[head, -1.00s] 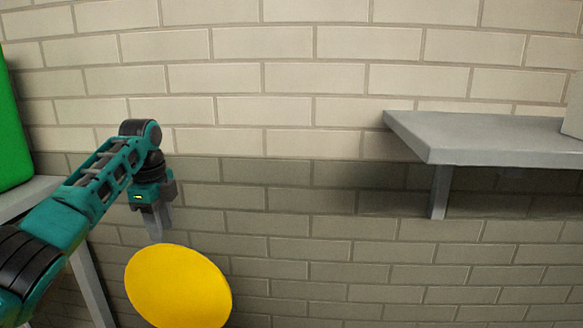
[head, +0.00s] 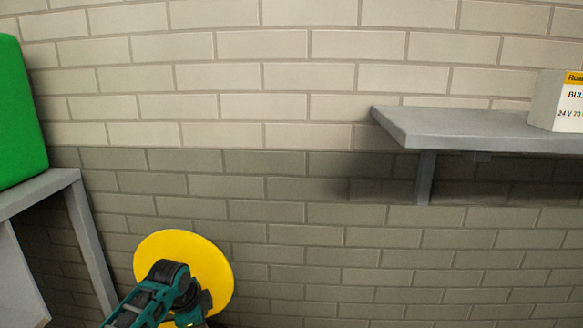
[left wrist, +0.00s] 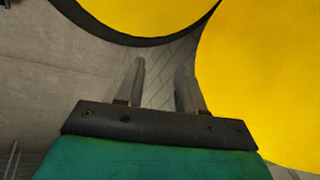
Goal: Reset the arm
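My left arm comes in at the bottom left of the head view, its wrist bent low in front of a yellow round disc (head: 215,265). The fingers are out of sight there, below the frame edge or behind the wrist. In the left wrist view the two fingers of my left gripper (left wrist: 160,72) stand apart with a gap and nothing held between them. A large yellow surface (left wrist: 265,85) lies to their right, and another yellow rounded surface (left wrist: 150,12) is at the top. My right gripper is in neither view.
A grey shelf (head: 450,128) juts from the brick wall (head: 270,75) at right, with a white and yellow box (head: 560,108) on it. A green object (head: 18,115) stands on a grey table (head: 45,188) at left. The space between them is clear.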

